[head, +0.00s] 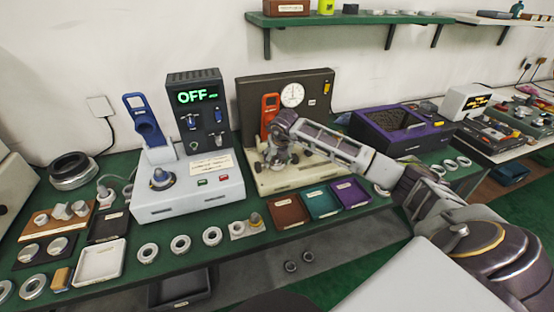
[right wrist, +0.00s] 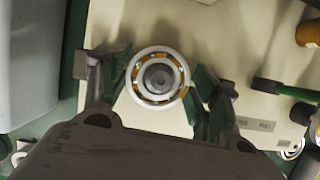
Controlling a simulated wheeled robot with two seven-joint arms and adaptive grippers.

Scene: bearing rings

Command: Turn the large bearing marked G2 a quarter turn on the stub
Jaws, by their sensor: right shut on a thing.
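A large bearing (right wrist: 158,101) with a pale outer ring, visible balls and an orange-brown cage shows in the right wrist view. It sits around a dark round stub (right wrist: 158,76) in its middle. My right gripper (right wrist: 158,84) has its green-padded fingers on both sides of the bearing and is shut on it. In the head view my right gripper (head: 276,157) is over the cream base of the dial test stand (head: 330,176) and hides most of the bearing. No G2 mark is readable. My left gripper is in neither view.
A white machine (head: 190,203) with an OFF display (head: 197,97) stands left of the stand. Brown (head: 288,211), teal (head: 321,203) and purple (head: 351,193) trays lie in front. A purple-edged box (head: 400,128) stands right. Several loose rings line the front edge.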

